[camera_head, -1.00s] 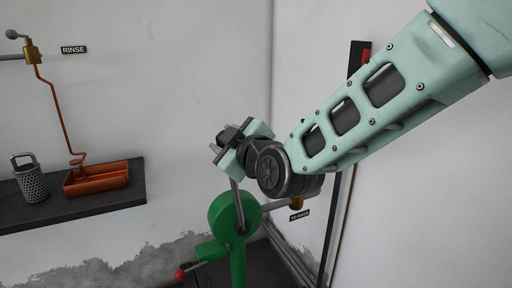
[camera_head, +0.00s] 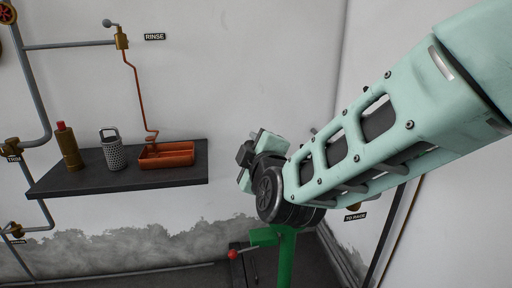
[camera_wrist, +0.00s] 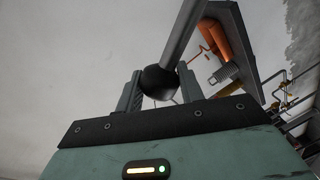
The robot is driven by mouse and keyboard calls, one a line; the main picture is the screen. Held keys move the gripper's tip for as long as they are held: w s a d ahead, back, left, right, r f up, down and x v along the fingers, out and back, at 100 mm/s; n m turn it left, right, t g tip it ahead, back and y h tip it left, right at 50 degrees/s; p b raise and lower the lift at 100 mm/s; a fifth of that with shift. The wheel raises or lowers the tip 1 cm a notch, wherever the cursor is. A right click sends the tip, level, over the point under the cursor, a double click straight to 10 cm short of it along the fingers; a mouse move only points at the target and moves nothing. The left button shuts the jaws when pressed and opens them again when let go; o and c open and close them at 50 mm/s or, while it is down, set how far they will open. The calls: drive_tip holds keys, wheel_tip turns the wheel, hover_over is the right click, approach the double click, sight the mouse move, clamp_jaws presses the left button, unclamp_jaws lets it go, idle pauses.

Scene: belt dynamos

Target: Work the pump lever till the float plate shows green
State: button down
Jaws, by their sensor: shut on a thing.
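My gripper (camera_head: 248,160) is beside the corner, in front of the green pump (camera_head: 286,260). In the wrist view its two fingers (camera_wrist: 158,88) are shut on the dark ball knob (camera_wrist: 157,80) of the grey pump lever (camera_wrist: 183,40), whose rod runs up out of the picture. I cannot make out the float plate in either view.
A dark wall shelf (camera_head: 120,181) at left holds a brown bottle (camera_head: 69,148), a perforated can (camera_head: 113,152) and an orange tray (camera_head: 167,155). A pipe with a brass valve (camera_head: 122,38) is above, by the RINSE label. Walls meet close behind my arm.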

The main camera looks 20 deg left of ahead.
drive_tip(key=shift+s+a+f, duration=0.15)
drive_tip(key=shift+s+f, duration=0.05)
drive_tip(key=c, duration=0.9)
unclamp_jaws()
drive_tip(key=shift+s+d+r, duration=0.15)
drive_tip(key=shift+s+d, duration=0.15)
drive_tip(key=b+v, duration=0.2)
drive_tip(key=v, duration=1.4)
drive_tip(key=shift+s+d, duration=0.15)
